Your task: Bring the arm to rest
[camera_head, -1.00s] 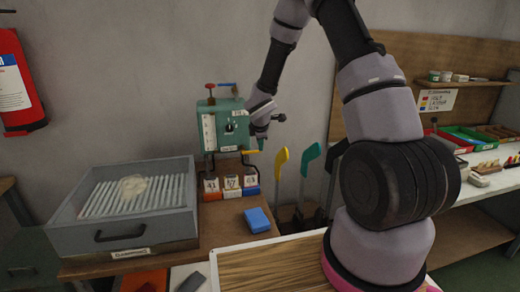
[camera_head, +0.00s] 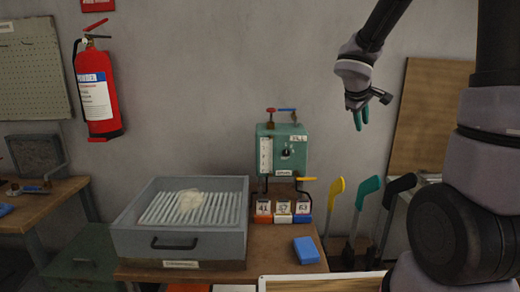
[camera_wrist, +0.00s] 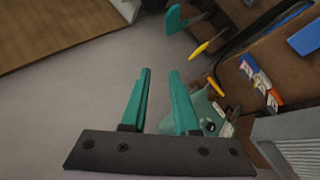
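My gripper (camera_head: 361,117) is raised in the air to the right of the green control box (camera_head: 282,151), in front of the grey wall. In the wrist view its two teal fingers (camera_wrist: 158,95) stand apart with nothing between them. In the head view they point down, clear of the bench and of everything on it. My arm comes down from the upper right.
A grey tray box (camera_head: 180,243) with slats and a pale cloth (camera_head: 190,203) stands on the bench. A blue block (camera_head: 306,250) lies beside it. Yellow, teal and black paddle-shaped forms (camera_head: 366,190) stand at right. A fire extinguisher (camera_head: 97,92) hangs left.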

